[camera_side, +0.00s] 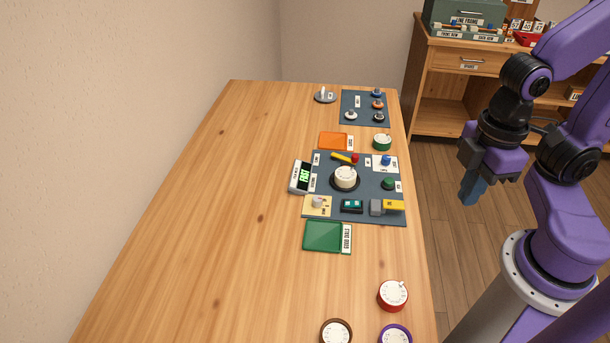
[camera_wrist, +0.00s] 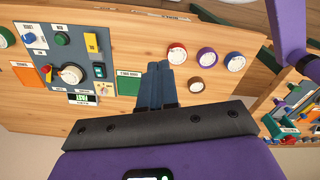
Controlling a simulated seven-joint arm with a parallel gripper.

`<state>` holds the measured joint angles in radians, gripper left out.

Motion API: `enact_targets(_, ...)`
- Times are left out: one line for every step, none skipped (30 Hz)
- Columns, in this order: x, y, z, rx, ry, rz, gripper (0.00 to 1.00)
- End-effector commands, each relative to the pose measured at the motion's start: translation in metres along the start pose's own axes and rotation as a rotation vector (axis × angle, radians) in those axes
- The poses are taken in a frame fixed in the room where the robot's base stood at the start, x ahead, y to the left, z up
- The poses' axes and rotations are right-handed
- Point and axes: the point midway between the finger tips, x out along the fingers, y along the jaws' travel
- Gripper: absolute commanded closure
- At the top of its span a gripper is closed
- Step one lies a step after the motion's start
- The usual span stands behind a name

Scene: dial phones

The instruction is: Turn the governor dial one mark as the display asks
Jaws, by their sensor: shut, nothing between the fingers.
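The blue-grey control panel (camera_side: 328,185) lies on the wooden table. A round cream dial (camera_side: 345,178) with a dark base sits at its middle, likely the governor dial; it also shows in the wrist view (camera_wrist: 71,75). Its pointer setting is too small to read. A display (camera_side: 301,177) at the panel's left edge shows FAST in green; it also shows in the wrist view (camera_wrist: 82,98). My gripper (camera_side: 472,192) is shut and empty, off the table's right side and apart from the panel.
An orange tray (camera_side: 333,140) and a green tray (camera_side: 322,236) flank the panel. Loose red (camera_side: 393,294), brown and purple dials stand nearer. The table's left side is clear.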

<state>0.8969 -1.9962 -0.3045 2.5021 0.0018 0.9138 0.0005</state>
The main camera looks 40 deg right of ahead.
Motion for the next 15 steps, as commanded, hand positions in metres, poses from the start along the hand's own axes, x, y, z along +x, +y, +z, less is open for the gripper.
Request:
enact_targets(0.0,0.0,0.0,0.0,0.0,0.0,1.0)
enact_targets(0.0,0.0,0.0,0.0,0.0,0.0,0.9)
enact_targets(0.0,0.0,-0.001,0.0,0.0,0.0,0.77)
enact_targets(0.0,0.001,-0.002,0.001,0.0,0.0,0.67)
enact_targets(0.0,0.002,-0.004,0.002,-0.001,0.0,0.58)
enact_targets(0.0,0.004,-0.007,0.004,-0.001,0.001,0.47)
enact_targets(0.0,0.007,-0.011,0.005,-0.002,0.001,0.47)
enact_targets(0.0,0.009,-0.015,0.007,-0.002,0.001,0.47)
enact_targets(0.0,0.014,-0.023,0.01,-0.004,0.002,0.47)
enact_targets(0.0,0.018,-0.029,0.012,-0.004,0.002,0.47)
enact_targets(0.0,0.023,-0.036,0.015,-0.006,0.002,0.47)
enact_targets(0.0,0.03,-0.045,0.019,-0.007,0.003,0.47)
enact_targets(0.001,0.036,-0.053,0.02,-0.008,0.003,0.47)
enact_targets(0.001,0.042,-0.06,0.023,-0.01,0.004,0.47)
enact_targets(0.002,0.049,-0.07,0.025,-0.011,0.004,0.47)
